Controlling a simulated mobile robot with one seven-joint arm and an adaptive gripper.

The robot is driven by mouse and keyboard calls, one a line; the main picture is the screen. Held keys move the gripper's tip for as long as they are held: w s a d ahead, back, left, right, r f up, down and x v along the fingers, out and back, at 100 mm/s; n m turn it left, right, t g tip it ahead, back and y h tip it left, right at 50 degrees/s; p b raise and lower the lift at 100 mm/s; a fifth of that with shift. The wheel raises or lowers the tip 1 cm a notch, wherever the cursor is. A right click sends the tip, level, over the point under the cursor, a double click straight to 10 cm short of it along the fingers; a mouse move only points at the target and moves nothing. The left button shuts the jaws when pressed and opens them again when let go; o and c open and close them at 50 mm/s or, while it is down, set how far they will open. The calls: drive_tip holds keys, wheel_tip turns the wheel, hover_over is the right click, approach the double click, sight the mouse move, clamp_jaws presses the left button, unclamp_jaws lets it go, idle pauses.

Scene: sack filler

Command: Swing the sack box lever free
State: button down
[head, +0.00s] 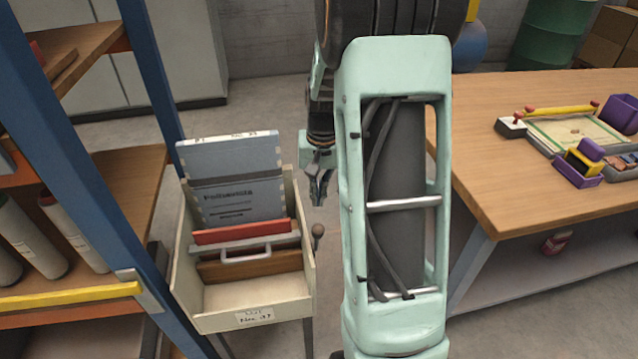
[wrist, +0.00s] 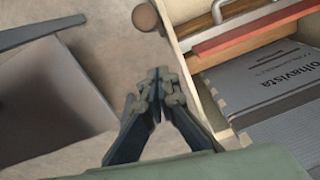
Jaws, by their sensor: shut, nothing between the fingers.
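The sack box (head: 193,291) is a cream open box on legs, holding a grey printed sack stack (head: 236,190) that leans at its back. A lever with a round brown knob (head: 318,230) stands at the box's right side. In the wrist view the knob (wrist: 145,17) shows at the top, beside the box wall (wrist: 178,45). My gripper (head: 318,202) is shut and empty, outside the box's right wall and apart from the knob. In the wrist view its fingertips (wrist: 158,88) meet below the knob. The lever's lower part is hard to make out.
A blue-framed shelf (head: 75,140) with rolls stands close on the left. A wooden table (head: 490,160) with a tray, a purple bin and small boxes is on the right. Inside the box are a red bar (head: 240,232) and a metal handle (head: 246,254).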

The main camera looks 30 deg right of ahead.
drive_tip(key=shift+s+a+f, duration=0.3)
drive_tip(key=shift+s, duration=0.25)
drive_tip(key=shift+s+a+f, duration=0.25)
drive_tip(key=shift+s+f, duration=0.05)
drive_tip(key=shift+s, duration=0.3)
drive_tip(key=shift+s+a+f, duration=0.3)
drive_tip(key=shift+s, duration=0.25)
drive_tip(key=shift+b, duration=0.45)
